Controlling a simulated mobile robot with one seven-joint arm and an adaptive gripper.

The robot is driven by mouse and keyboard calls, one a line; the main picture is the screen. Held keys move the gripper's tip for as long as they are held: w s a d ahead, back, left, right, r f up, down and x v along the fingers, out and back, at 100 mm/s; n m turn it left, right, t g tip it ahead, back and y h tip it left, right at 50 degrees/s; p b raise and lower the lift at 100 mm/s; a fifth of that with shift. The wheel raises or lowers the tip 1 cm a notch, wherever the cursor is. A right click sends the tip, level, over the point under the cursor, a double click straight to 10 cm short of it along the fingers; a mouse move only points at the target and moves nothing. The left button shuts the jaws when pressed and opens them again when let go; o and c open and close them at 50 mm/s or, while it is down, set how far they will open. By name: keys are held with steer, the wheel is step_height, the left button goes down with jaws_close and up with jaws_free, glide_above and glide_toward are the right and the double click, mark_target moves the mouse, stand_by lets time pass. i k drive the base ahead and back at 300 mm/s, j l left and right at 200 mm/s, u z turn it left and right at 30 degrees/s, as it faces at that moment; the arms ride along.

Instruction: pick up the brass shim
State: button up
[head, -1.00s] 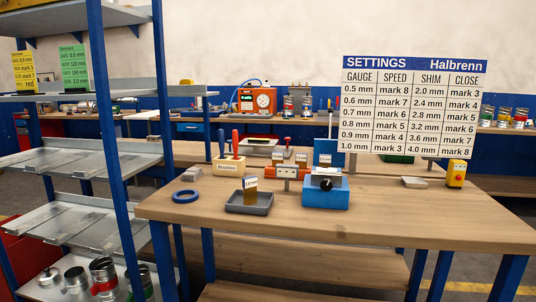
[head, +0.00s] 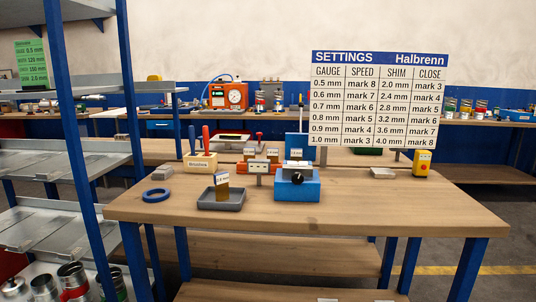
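A brass-coloured upright piece (head: 222,194) with a small white tag stands in a shallow grey tray (head: 208,207) near the front left of the wooden workbench; it looks like the brass shim. Its tag is too small to read surely. Orange holders (head: 262,165) with small tagged pieces stand behind it, and I cannot tell what metal those pieces are. My gripper is not in view.
A blue device with a black knob (head: 297,187) stands right of the tray. A blue ring (head: 156,195) and a tool block (head: 200,166) are on the left. A settings board (head: 380,100) stands behind. The bench's right front is clear. A blue-posted shelf (head: 85,150) stands left.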

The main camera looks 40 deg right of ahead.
mark_target(296, 153)
steer(key=z, duration=1.35)
